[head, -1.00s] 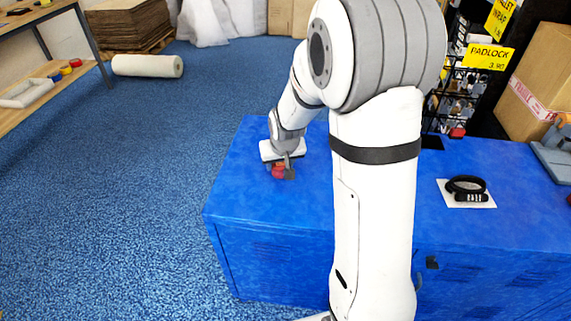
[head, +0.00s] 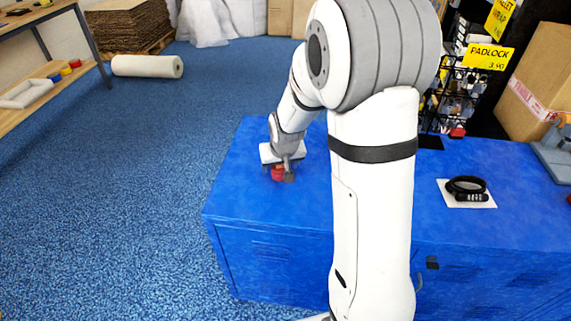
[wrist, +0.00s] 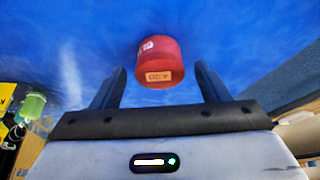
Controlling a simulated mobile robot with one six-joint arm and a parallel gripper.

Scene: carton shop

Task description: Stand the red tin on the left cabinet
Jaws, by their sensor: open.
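The red tin (head: 277,173) stands on the blue top of the left cabinet (head: 240,190), near its left side. In the wrist view the red tin (wrist: 158,62) shows a small tan label and white marks, and blue surface lies around it. My gripper (head: 283,174) is right above and beside the tin, and the arm hides part of the cabinet top. In the wrist view my gripper (wrist: 160,88) is open, with one finger to each side of the tin and gaps between them.
A wire rack and a carton (head: 540,85) stand at the back right. Blue floor (head: 120,190) is clear at left.

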